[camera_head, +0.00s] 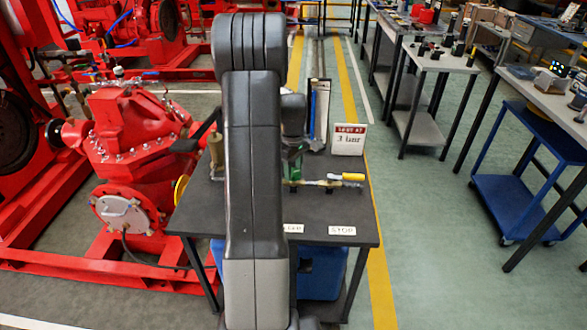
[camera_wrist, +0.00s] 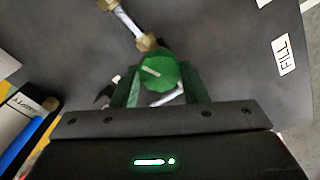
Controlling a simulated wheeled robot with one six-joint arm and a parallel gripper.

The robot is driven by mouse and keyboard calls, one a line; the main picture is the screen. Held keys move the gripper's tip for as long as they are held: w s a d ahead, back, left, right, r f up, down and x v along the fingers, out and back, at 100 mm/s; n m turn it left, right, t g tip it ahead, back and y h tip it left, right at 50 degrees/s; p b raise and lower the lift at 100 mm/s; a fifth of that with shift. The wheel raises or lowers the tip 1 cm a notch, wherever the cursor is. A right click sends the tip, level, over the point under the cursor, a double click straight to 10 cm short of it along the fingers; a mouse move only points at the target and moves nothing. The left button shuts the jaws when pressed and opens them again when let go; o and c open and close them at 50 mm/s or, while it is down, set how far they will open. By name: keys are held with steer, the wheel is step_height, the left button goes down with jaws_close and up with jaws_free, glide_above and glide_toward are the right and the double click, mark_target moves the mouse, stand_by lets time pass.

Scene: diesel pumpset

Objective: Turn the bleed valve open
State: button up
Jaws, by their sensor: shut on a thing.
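A green knob (camera_wrist: 158,71) with a short white mark on its face shows in the wrist view, taken to be the bleed valve's. The mark slants slightly down to the right. A brass fitting (camera_wrist: 147,43) on a metal pipe (camera_wrist: 125,20) adjoins the knob. My gripper (camera_wrist: 158,80) has its green fingers on either side of the knob and is shut on it. In the head view my arm hides most of the valve area; some green of the gripper or knob (camera_head: 293,163) shows just right of the arm.
The dark table (camera_head: 335,212) carries a yellow-handled lever (camera_head: 353,177), a "3 bar" sign (camera_head: 348,139), a STOP label (camera_head: 342,230) and a FILL label (camera_wrist: 283,57). A brass cylinder (camera_head: 216,155) stands left of my arm.

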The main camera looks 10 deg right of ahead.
mark_target(294, 172)
steer(key=shift+w+r, duration=0.1)
steer(key=o, duration=1)
step_height(294, 172, up, 14)
steer(key=shift+f, duration=0.15)
step_height(294, 172, down, 14)
stand_by(0.5)
stand_by(0.4)
